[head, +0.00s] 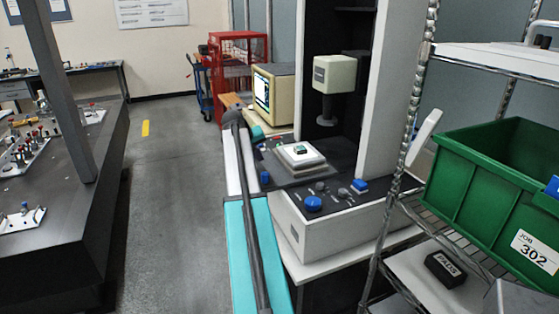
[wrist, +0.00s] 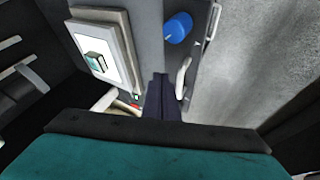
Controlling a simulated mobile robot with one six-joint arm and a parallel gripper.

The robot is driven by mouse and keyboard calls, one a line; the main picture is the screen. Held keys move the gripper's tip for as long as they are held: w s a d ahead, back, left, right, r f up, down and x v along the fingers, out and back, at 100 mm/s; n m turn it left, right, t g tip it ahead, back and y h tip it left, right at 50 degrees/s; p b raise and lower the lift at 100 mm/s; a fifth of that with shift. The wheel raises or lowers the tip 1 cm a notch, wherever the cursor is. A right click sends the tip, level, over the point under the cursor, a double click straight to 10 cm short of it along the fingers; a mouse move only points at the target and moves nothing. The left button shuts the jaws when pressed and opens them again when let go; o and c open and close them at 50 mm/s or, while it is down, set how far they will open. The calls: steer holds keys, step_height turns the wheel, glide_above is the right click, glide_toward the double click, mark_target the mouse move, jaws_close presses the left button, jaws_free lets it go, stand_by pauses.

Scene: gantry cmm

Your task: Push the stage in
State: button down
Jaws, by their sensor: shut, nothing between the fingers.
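The stage (head: 302,164) is a pale square plate on a dark slab of the measuring machine, with a small green-and-dark part (head: 300,150) on top. In the wrist view, the stage (wrist: 124,88) shows at upper left with the part (wrist: 96,61) on its white face. My gripper (wrist: 160,78) is shut and empty, its dark fingers beside the stage's right edge in that picture. Whether they touch anything cannot be told. In the head view my arm's links hide most of the gripper, left of the stage.
A blue knob (wrist: 178,27) and a pale curved handle (wrist: 183,77) are near my fingers. The machine's head (head: 334,74) hangs above the deck. A monitor (head: 272,92) stands behind. A wire rack with a green bin (head: 480,165) is at right. Floor at left is clear.

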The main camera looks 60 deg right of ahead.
steer(key=shift+s+d+r, duration=0.4)
steer(key=shift+d+r, duration=0.15)
steer(key=shift+d, duration=0.05)
steer(key=shift+d+f, duration=0.1)
steer(key=shift+p+x, duration=0.35)
steer(key=shift+x, duration=0.55)
steer(key=p, duration=0.2)
glide_toward(282, 166)
steer(key=w+f, duration=0.2)
steer(key=f, duration=0.1)
steer(key=shift+w+a+f, duration=0.25)
steer(key=shift+a+f, duration=0.05)
steer(key=shift+a, duration=0.05)
steer(key=shift+s+d+f+p, duration=0.1)
steer(key=shift+s+d+p, duration=0.25)
steer(key=shift+d+p, duration=0.15)
steer(key=shift+s+d+f+p, duration=0.1)
steer(key=shift+s+d+p, duration=0.3)
steer(key=shift+d, duration=0.25)
steer(key=shift+s+d, duration=0.4)
steer(key=shift+d, duration=0.15)
steer(key=shift+f, duration=0.1)
